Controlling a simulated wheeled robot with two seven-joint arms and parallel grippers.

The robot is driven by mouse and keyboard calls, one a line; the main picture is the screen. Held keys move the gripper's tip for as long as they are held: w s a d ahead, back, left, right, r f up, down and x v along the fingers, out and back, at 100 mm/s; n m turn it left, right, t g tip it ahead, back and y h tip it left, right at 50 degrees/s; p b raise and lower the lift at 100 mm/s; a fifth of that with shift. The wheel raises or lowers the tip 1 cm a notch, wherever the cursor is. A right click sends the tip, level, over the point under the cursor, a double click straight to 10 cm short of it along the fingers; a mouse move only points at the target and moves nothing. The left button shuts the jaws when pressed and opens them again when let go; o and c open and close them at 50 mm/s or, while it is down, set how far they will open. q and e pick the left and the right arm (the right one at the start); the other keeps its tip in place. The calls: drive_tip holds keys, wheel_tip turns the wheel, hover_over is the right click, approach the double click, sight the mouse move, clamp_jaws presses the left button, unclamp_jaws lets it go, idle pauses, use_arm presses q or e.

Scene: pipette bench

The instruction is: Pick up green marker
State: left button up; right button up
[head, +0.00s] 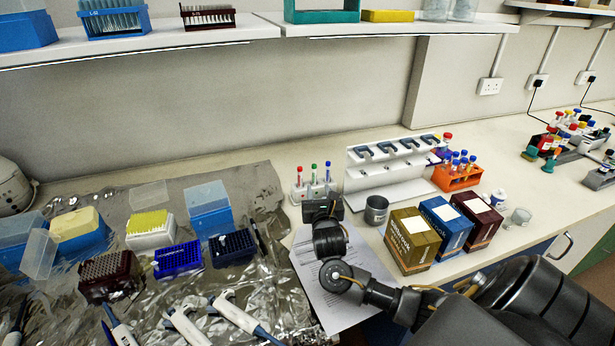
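The green marker (314,172) stands upright in a small white holder (302,193) at the back of the bench. A red-topped marker (299,174) stands to its left and a blue-topped marker (327,171) to its right. My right gripper (321,202) is just in front of the holder, below the green and blue markers. Its body hides the holder's front right part and the fingers, so I cannot see whether it is open or touches anything. My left gripper is not in view.
A grey metal cup (376,210) stands right of my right gripper, near a white pipette stand (388,166). Boxes (411,240) and an orange tube rack (457,179) lie further right. Foil (150,290) with tip boxes and pipettes covers the left. Paper (325,290) lies under my arm.

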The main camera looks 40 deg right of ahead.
sight(315, 172)
drive_tip(key=x, duration=0.5)
drive_tip(key=shift+a+r, duration=0.1)
drive_tip(key=shift+w, duration=0.3)
drive_tip(key=p+x, duration=0.1)
drive_tip(key=x, duration=0.3)
drive_tip(key=shift+w+d+r, duration=0.2)
drive_tip(key=shift+w+d, duration=0.05)
drive_tip(key=shift+d, duration=0.05)
drive_tip(key=shift+w+d+f, duration=0.1)
drive_tip(key=shift+w+d, duration=0.05)
drive_tip(key=shift+w, duration=0.1)
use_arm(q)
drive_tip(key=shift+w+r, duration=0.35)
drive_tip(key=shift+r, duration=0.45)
use_arm(e)
clamp_jaws()
